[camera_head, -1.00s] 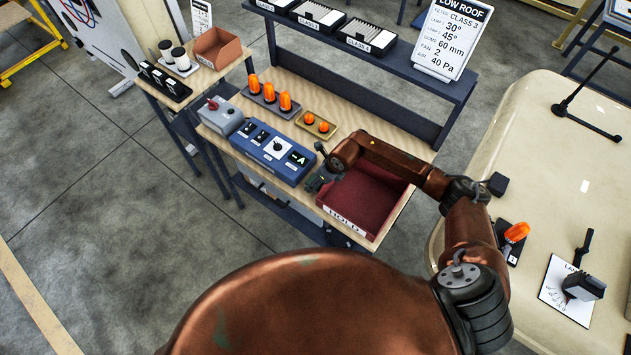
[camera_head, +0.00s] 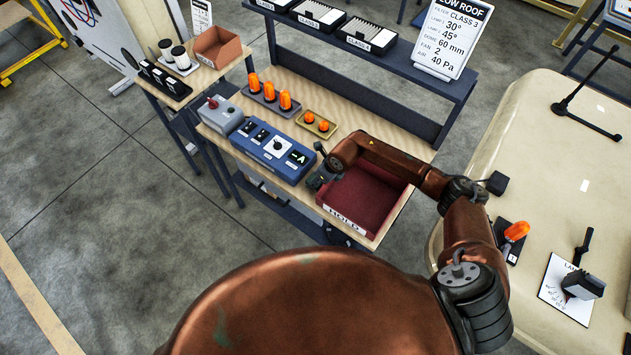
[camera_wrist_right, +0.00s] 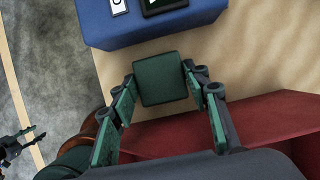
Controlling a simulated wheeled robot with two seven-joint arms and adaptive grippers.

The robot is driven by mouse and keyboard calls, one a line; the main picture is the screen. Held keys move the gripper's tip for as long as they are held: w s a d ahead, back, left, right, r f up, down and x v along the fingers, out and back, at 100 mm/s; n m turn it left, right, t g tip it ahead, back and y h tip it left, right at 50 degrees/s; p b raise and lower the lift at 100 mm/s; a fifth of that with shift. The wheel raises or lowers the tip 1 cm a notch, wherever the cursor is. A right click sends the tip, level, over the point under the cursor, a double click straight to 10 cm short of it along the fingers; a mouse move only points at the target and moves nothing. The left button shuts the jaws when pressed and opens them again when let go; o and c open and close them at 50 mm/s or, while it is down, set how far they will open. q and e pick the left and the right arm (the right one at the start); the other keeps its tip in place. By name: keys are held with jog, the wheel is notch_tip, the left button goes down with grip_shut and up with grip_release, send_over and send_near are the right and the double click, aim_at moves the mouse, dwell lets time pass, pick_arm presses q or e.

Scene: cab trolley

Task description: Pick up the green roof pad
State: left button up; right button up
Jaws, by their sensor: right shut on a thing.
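The green roof pad (camera_wrist_right: 160,78) is a dark green square in the right wrist view, in front of the blue control box. My right gripper (camera_wrist_right: 160,92) is shut on it, with a finger at its left and right sides. In the head view my right gripper (camera_head: 319,176) is small and dark, between the blue control box and the red HOLD tray; the pad is hard to make out there. I cannot tell whether the pad touches the table. A second gripper, apparently my left (camera_wrist_right: 22,146), shows small at the left edge of the right wrist view; its opening is unclear.
The blue control box (camera_head: 272,151) and the red HOLD tray (camera_head: 343,212) flank my right gripper closely on the wooden table. Orange lamps (camera_head: 285,99) stand behind. A cream cab roof (camera_head: 560,170) lies right of my arm. Floor is clear at left.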

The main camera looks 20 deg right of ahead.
notch_tip(320, 180, up, 10)
jog(key=b, duration=0.1)
jog(key=shift+b, duration=0.4)
